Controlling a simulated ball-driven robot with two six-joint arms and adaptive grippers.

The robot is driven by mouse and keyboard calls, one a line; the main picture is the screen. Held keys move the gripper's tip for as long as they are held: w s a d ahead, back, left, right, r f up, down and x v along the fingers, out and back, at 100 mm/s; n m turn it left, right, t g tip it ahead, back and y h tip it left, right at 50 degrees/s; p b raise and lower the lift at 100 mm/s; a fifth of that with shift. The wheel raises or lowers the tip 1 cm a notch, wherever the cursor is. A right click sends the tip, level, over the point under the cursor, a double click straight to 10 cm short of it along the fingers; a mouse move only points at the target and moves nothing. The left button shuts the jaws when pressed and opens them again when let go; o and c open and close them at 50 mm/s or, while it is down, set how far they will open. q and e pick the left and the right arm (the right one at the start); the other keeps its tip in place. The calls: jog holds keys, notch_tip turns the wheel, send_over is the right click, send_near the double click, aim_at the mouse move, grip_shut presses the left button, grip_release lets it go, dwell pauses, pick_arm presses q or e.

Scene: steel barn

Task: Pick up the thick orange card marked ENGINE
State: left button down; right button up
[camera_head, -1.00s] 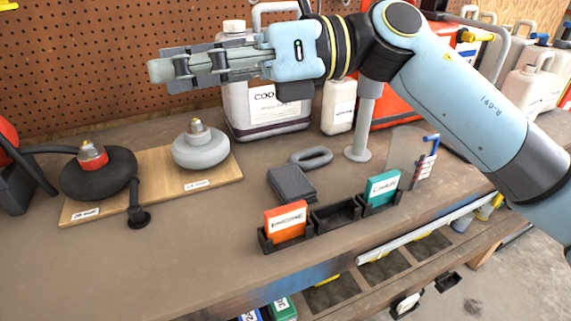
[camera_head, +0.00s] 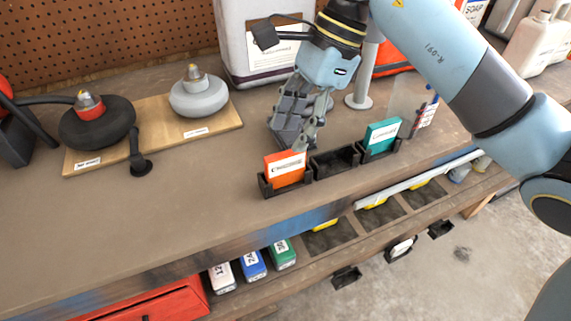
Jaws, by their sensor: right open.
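The thick orange card (camera_head: 284,170) stands upright in the left slot of a black rack (camera_head: 330,161) on the bench. Its white label faces me, but the lettering is too small to read surely. My right gripper (camera_head: 297,146) points down just behind the card's top edge. It is open, with nothing seen between its fingers; whether a finger touches the card I cannot tell. My left gripper is not in view.
A teal card (camera_head: 382,134) stands in the rack's right slot; the middle slot is empty. A large jug (camera_head: 235,45) stands behind my gripper. A wooden board (camera_head: 153,146) with two knobbed weights lies left. The bench front left is clear.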

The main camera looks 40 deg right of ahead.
aim_at(286, 153)
jog(key=x, duration=0.4)
jog(key=shift+s+a+f, duration=0.1)
jog(key=shift+s, duration=0.1)
grip_shut()
